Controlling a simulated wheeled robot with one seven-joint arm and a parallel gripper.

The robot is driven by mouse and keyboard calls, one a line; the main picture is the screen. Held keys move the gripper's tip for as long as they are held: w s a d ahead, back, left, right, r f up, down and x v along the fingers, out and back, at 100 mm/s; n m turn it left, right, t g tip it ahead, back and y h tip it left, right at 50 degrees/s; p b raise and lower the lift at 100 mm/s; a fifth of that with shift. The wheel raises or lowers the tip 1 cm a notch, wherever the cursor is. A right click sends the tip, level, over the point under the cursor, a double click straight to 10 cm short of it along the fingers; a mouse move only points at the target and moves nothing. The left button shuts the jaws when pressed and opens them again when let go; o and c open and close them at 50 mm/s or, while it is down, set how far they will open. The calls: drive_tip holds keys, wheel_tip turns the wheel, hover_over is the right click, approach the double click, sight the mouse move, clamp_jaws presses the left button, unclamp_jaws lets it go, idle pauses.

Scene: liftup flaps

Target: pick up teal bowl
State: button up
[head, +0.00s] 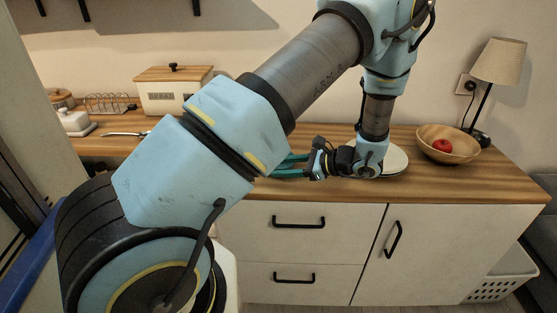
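My gripper (290,166) is low over the wooden counter, pointing left.
A white plate (397,162) lies on the counter (440,184) behind my wrist. A wooden bowl (462,151) with a red apple (442,146) and a lamp (499,62) stand right. A bread box (172,97), toast rack (107,103) and butter dish (74,121) stand left.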

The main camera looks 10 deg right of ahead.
drive_tip(key=shift+x, duration=0.9)
drive_tip(key=shift+c, duration=0.2)
clamp_jaws()
idle(0.5)
